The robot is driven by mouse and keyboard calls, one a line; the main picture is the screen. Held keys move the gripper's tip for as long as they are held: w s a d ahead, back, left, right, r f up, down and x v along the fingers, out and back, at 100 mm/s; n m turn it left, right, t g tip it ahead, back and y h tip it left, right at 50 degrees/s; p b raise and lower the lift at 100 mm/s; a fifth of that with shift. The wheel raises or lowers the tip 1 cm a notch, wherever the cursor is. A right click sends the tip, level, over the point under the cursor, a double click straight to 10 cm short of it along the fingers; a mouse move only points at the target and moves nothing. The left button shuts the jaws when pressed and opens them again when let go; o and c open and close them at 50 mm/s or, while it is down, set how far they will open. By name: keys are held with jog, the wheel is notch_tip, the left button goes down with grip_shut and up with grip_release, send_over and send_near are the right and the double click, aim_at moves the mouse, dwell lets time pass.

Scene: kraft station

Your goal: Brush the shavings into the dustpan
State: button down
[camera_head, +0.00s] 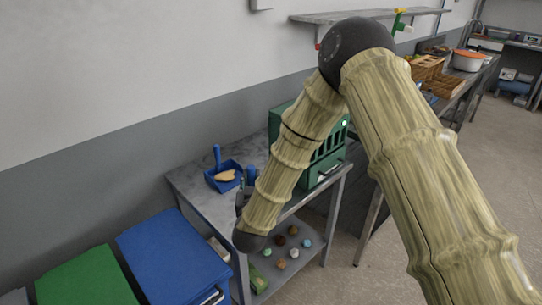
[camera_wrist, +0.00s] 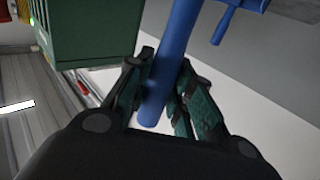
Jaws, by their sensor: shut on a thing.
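My gripper (camera_wrist: 164,68) is shut on the blue handle of the brush (camera_wrist: 181,30), which runs up out of the wrist view between the fingers. In the head view the blue brush (camera_head: 251,174) shows just above my gripper (camera_head: 244,190), partly hidden by my arm. The brush's bristles cannot be made out. The blue dustpan (camera_head: 212,182) lies on the grey table to the left of the brush, with its handle standing up. A tan patch, which looks like shavings (camera_head: 226,175), shows inside the dustpan's outline. Part of a blue handle, likely the dustpan's (camera_wrist: 223,24), shows in the wrist view.
A green slotted box (camera_head: 325,155) stands on the grey table (camera_head: 195,190), right of the brush; it also shows in the wrist view (camera_wrist: 90,30). Several small coloured balls lie on the lower shelf (camera_head: 300,268). Blue (camera_head: 170,255) and green (camera_head: 85,280) bins stand left.

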aim_at(251, 168)
jog(key=shift+r+p, duration=1.3)
jog(key=shift+r, duration=1.4)
